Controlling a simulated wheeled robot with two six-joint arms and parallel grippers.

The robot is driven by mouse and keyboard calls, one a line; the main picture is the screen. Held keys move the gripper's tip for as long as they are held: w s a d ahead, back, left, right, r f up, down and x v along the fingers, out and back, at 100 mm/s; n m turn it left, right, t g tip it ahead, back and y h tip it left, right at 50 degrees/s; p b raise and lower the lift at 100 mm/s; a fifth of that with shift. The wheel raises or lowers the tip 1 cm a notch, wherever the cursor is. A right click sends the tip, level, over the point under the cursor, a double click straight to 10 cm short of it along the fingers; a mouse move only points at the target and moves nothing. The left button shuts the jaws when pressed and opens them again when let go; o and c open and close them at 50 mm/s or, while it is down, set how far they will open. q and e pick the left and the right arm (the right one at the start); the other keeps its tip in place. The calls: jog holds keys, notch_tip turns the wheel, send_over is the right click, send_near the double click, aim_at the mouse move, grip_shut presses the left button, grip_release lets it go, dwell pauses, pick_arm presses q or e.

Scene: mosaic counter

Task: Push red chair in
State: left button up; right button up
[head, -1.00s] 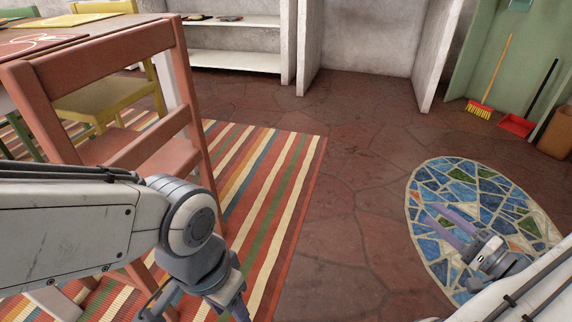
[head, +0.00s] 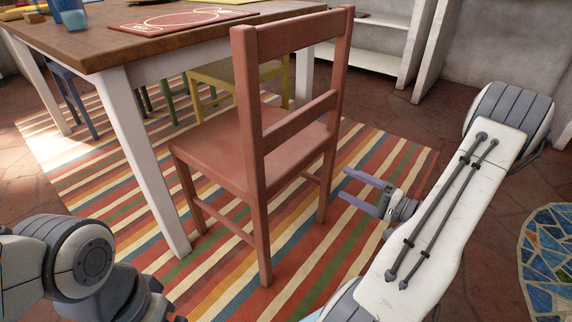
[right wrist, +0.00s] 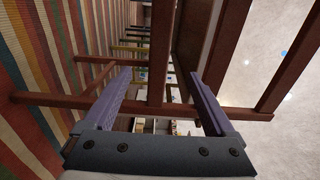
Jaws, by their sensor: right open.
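The red chair (head: 228,146) stands upright on the striped rug, its backrest toward me and to the right. Its seat front is close to the table's near leg. My right gripper (head: 352,188) is open and empty, just right of the chair's rear leg, at about seat height in the picture; I cannot tell whether it touches. In the right wrist view, my two purple fingers (right wrist: 160,98) are spread, with red chair bars (right wrist: 158,55) between and beyond them. My left arm shows at the lower left of the head view, but its fingers cannot be made out.
The wooden table (head: 110,50) with white legs stands left of the chair, with a red placemat (head: 185,20) and a blue cup (head: 72,15) on it. A yellow chair (head: 225,75) is behind.

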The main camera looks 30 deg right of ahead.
aim_at(304, 164)
jog(key=x, duration=1.5)
jog(key=shift+w+a, duration=0.15)
jog(key=shift+w, duration=0.05)
grip_shut()
